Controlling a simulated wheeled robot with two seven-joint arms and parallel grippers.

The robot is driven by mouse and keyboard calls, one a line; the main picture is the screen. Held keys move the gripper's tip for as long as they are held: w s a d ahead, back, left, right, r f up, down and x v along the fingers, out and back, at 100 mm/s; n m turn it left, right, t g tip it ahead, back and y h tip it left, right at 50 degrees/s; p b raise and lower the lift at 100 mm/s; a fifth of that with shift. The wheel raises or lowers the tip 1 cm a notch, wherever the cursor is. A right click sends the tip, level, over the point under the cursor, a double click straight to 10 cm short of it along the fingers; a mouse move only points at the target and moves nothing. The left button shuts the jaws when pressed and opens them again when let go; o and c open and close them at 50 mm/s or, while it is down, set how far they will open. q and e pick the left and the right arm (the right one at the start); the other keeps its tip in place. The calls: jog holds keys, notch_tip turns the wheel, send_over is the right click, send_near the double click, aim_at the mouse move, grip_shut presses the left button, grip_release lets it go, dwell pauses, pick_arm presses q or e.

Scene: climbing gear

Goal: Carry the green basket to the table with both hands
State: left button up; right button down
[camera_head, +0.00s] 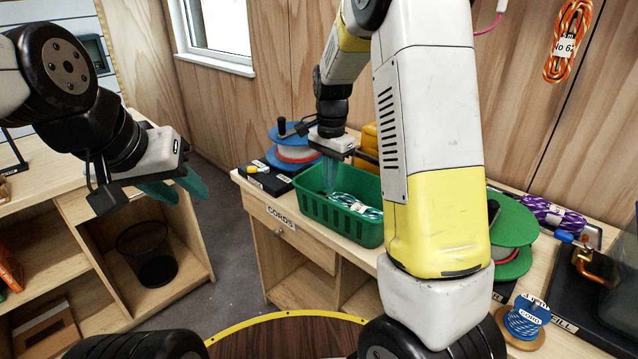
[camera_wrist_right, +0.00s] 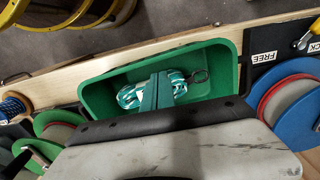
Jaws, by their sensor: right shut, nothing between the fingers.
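The green basket (camera_head: 345,216) stands upright on a wooden bench (camera_head: 262,196) in the head view. A teal-and-white rope coil (camera_head: 354,205) lies in it. In the right wrist view the basket (camera_wrist_right: 98,96) shows with the coil (camera_wrist_right: 130,95) and a dark ring inside. My right gripper (camera_head: 329,182) points down over the basket's inside, near its left end in the head view. Its teal fingers (camera_wrist_right: 158,92) are together, with nothing between them, and partly cover the coil. My left gripper (camera_head: 175,191) is well left of the basket, over the gap between the furniture, empty, its fingers apart.
A blue cord reel (camera_head: 293,142) and a black tray (camera_head: 264,178) are left of the basket. A green reel (camera_head: 512,236), a small blue spool (camera_head: 526,318) and a black case (camera_head: 590,300) are to the right. A wire bin (camera_head: 150,255) stands in the left shelving (camera_head: 190,235).

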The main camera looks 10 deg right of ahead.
aim_at(330, 206)
notch_tip(330, 206, down, 9)
jog(key=shift+r, duration=0.1)
dwell(0.4)
jog(key=s+a, duration=0.5)
jog(key=a, duration=0.2)
jog(key=shift+s, duration=0.25)
